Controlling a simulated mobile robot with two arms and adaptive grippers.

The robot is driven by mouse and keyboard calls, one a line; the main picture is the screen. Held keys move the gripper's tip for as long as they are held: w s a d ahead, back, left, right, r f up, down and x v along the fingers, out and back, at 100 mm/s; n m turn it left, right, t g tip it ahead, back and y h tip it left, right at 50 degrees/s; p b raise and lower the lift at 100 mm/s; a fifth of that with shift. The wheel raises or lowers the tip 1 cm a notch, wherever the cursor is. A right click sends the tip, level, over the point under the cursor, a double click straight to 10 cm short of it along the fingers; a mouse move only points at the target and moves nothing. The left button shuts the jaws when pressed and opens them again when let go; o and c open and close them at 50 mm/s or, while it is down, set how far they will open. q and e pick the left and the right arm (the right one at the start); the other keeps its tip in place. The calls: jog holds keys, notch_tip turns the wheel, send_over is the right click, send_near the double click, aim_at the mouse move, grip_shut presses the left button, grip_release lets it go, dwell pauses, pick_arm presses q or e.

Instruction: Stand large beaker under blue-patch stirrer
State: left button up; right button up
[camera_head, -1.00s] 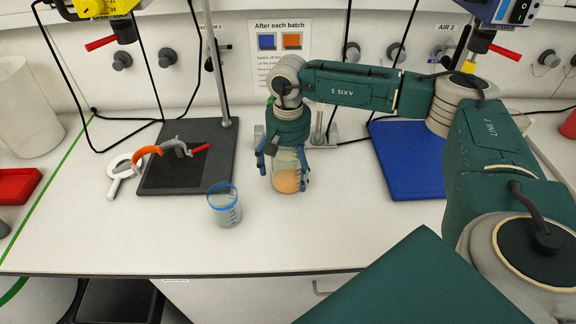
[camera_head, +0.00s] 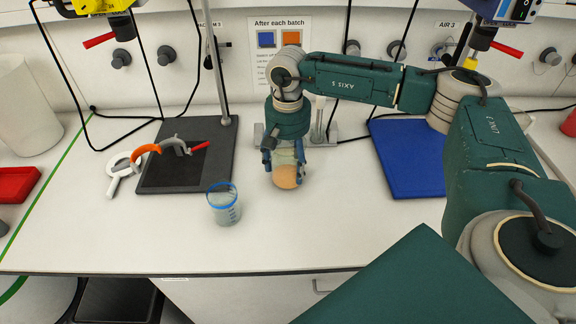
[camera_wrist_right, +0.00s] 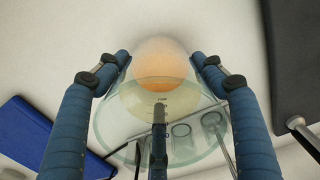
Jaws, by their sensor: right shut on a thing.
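The large clear beaker (camera_head: 285,178), with orange contents in its lower part, is between the fingers of my right gripper (camera_head: 284,165). The gripper points down and is shut on the beaker's sides. In the right wrist view the fingers of the right gripper (camera_wrist_right: 160,85) flank the beaker (camera_wrist_right: 180,106), and its orange contents show at the bottom. I cannot tell whether its base touches the bench. A stirrer with a blue head (camera_head: 494,9) hangs at the top right, above a blue mat (camera_head: 408,165). My left gripper is not in view.
A smaller blue-rimmed beaker (camera_head: 223,204) stands left of my right gripper. A red tray (camera_head: 18,184) is far left. The front bench is clear.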

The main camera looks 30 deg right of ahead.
notch_tip(320, 180, up, 19)
jog(key=b, duration=0.3)
dwell(0.8)
jog(key=s+a+f+n, duration=0.6)
jog(key=s+a+f, duration=0.4)
jog(key=a, duration=0.3)
jog(key=shift+s+a, duration=0.3)
jog(key=shift+s, duration=0.2)
jog(key=s+f, duration=0.4)
jog(key=shift+f, duration=0.4)
jog(key=shift+w, duration=0.1)
jog(key=shift+d, duration=0.1)
